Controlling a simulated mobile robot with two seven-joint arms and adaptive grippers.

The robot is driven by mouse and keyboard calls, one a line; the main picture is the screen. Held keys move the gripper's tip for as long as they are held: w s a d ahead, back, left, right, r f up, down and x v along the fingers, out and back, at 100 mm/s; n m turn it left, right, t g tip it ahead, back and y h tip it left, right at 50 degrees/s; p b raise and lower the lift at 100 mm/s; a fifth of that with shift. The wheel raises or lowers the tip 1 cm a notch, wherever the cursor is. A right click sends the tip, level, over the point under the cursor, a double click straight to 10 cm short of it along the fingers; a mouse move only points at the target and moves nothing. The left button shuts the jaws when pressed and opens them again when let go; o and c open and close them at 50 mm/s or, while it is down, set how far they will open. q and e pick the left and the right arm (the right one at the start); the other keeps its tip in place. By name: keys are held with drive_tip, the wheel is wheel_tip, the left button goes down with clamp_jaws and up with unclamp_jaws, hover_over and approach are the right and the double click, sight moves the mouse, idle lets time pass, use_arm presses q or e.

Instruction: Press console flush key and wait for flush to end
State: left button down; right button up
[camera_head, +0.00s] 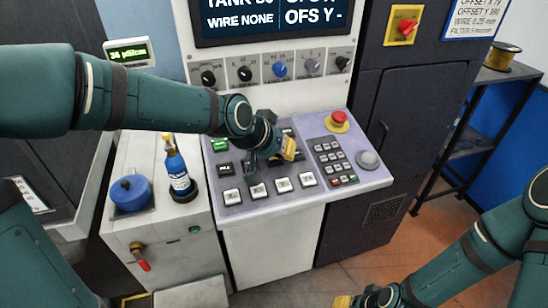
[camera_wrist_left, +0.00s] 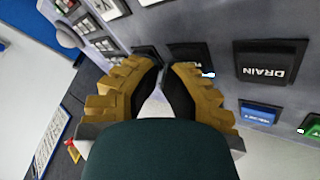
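The console panel (camera_head: 235,207) slopes below the screen. My left gripper (camera_head: 290,150) is over its upper middle, hiding several keys. In the left wrist view my gripper (camera_wrist_left: 165,66) has its gold fingertips a little apart with nothing between them. A dark key (camera_wrist_left: 190,50) lies just beyond the tips, its label mostly covered, with a small lit cyan lamp at its edge. The DRAIN key (camera_wrist_left: 270,60) is to its right. I cannot read a flush label, nor tell whether the tips touch a key. My right gripper (camera_head: 350,301) is at the bottom edge, partly cut off.
The screen (camera_head: 275,20) reads TANK and WIRE NONE, partly cut off. A red emergency button (camera_head: 339,117), a keypad (camera_head: 333,160) and a grey knob (camera_head: 368,160) are on the panel's right. A blue bottle (camera_head: 176,170) stands left of the console, beside a blue cap (camera_head: 130,195).

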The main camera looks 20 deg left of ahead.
use_arm(q)
drive_tip(key=shift+r, duration=0.15)
drive_tip(key=shift+s+d+r+p, duration=0.1)
drive_tip(key=shift+s+r+p, duration=0.05)
drive_tip(key=shift+r+p, duration=0.5)
drive_tip(key=r+p, duration=0.2)
drive_tip(key=r, duration=0.1)
drive_tip(key=s+r+p, duration=0.1)
drive_tip(key=r, duration=0.1)
drive_tip(key=shift+d+p, duration=0.3)
drive_tip(key=shift+p, duration=0.1)
drive_tip(key=shift+w+f, duration=0.1)
idle(0.4)
